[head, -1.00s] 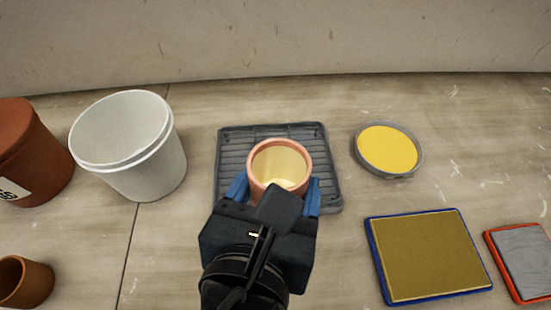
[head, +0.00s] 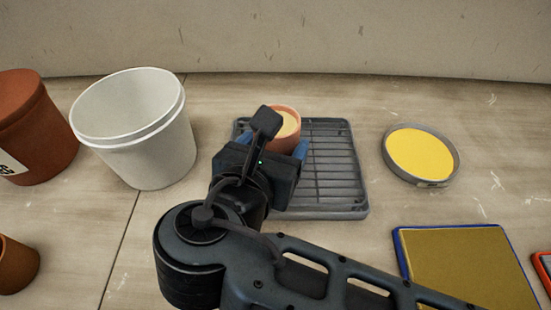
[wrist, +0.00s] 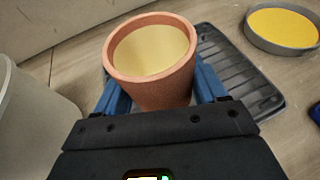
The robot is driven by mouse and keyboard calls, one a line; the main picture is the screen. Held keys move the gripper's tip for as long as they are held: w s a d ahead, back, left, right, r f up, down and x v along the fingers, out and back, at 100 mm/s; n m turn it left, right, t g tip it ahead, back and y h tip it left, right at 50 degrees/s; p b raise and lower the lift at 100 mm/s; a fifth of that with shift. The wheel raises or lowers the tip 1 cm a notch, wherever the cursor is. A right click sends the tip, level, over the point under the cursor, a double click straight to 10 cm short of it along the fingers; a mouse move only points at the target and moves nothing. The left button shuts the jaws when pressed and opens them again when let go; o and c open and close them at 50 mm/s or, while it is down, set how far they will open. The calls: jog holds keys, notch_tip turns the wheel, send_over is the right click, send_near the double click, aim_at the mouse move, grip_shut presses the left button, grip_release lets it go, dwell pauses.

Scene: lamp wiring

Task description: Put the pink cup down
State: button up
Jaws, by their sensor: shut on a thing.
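The pink cup (head: 289,125) has a cream inside and stands upright at the far left part of the dark grey slatted rack (head: 335,160). In the wrist view the cup (wrist: 150,75) is between the blue fingers of my gripper (wrist: 160,92), which is shut on it. In the head view my gripper (head: 276,150) reaches the cup from the near left, and its body hides the cup's lower near side. I cannot tell whether the cup's base touches the rack.
A white bucket (head: 150,150) stands close to the left of my gripper. A lidded brown pot (head: 35,130) and a small brown pot (head: 15,265) are further left. A grey round dish with yellow inside (head: 421,155) and a blue-edged yellow-brown panel (head: 465,265) lie to the right.

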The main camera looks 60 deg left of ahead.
notch_tip(320, 180, down, 2)
jog(key=shift+f+b, duration=0.1)
jog(key=shift+b, duration=0.5)
jog(key=o, duration=1.4)
jog(key=v, duration=1.2)
